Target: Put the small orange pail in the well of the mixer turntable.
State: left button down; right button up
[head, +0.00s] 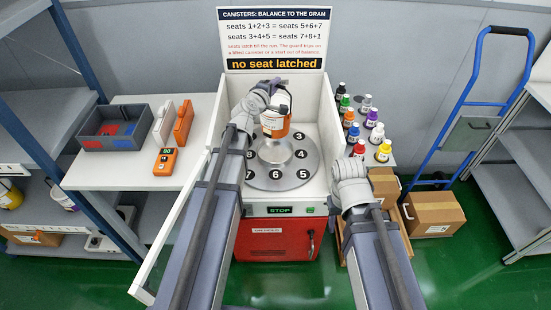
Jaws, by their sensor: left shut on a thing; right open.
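The small orange pail (275,124), white at its upper part, is in the head view over the back part of the mixer turntable. My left gripper (272,92) is shut on it near its top. I cannot tell whether the pail touches the turntable. The grey round turntable (300,172) has dark numbered seats around its rim and a raised round hub (275,151) in the middle. Seats 3 to 8 show; my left arm and the pail hide the others.
White walls (317,110) surround the turntable, and the lid stands open to the left. Several coloured bottles (351,134) stand on the right shelf. A left bench (128,174) holds a grey bin (92,143) and an orange meter (165,161). A sign (274,64) reads "no seat latched".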

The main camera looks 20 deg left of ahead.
aim_at(275, 101)
pick_arm(q)
jog(key=shift+m+h, duration=0.6)
jog(key=shift+h, duration=0.2)
jog(key=f+b, duration=0.2)
jog(key=w+f+b, duration=0.1)
jog(key=f, duration=0.1)
jog(key=shift+a, duration=0.25)
jog(key=shift+f+m+h+b, duration=0.35)
jog(key=shift+m+h+b, duration=0.05)
jog(key=shift+h+b, duration=0.15)
jog(key=shift+f, duration=0.1)
notch_tip(275, 101, down, 10)
jog(key=b, duration=1)
jog(key=c, duration=0.8)
grip_release()
jog(key=shift+c, duration=0.2)
jog(key=shift+d, duration=0.1)
